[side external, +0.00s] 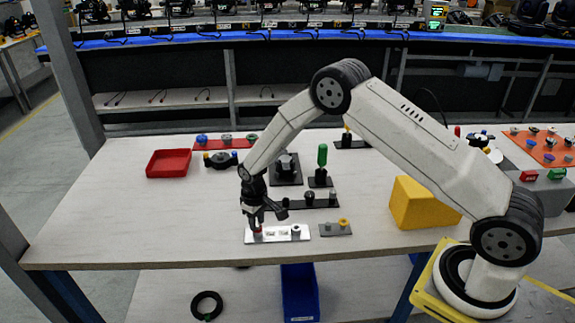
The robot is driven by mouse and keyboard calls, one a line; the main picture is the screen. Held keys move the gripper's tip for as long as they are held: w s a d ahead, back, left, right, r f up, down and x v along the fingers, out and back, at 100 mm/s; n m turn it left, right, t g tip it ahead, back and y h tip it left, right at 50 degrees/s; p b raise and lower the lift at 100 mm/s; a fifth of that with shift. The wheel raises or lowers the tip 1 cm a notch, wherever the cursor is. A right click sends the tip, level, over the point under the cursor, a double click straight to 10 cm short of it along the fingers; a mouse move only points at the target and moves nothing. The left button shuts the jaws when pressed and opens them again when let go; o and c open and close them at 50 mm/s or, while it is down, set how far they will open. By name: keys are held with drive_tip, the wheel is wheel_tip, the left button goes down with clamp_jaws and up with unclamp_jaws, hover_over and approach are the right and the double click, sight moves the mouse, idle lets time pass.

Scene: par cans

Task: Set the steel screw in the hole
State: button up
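My gripper (260,217) points down over the left part of a bright metal plate (270,237) near the table's front edge. A small reddish piece (258,232) shows right at the fingertips, on or just above the plate. I cannot tell whether the fingers grip it. A small grey steel-looking piece (296,230) stands upright at the plate's right end, apart from the gripper; it may be the steel screw, but it is too small to be sure. Dark marks lie on the plate between the two. No open hole can be made out.
A grey plate with a yellow piece (343,223) lies just right. Behind are a dark strip with pegs (309,200), a green-handled tool (322,156) and a black block (286,169). A red tray (168,163) is at left, a yellow block (420,205) at right. The front-left table is clear.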

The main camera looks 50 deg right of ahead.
drive_tip(key=o, duration=0.6)
drive_tip(key=shift+c, duration=0.2)
drive_tip(key=shift+r, duration=3.9)
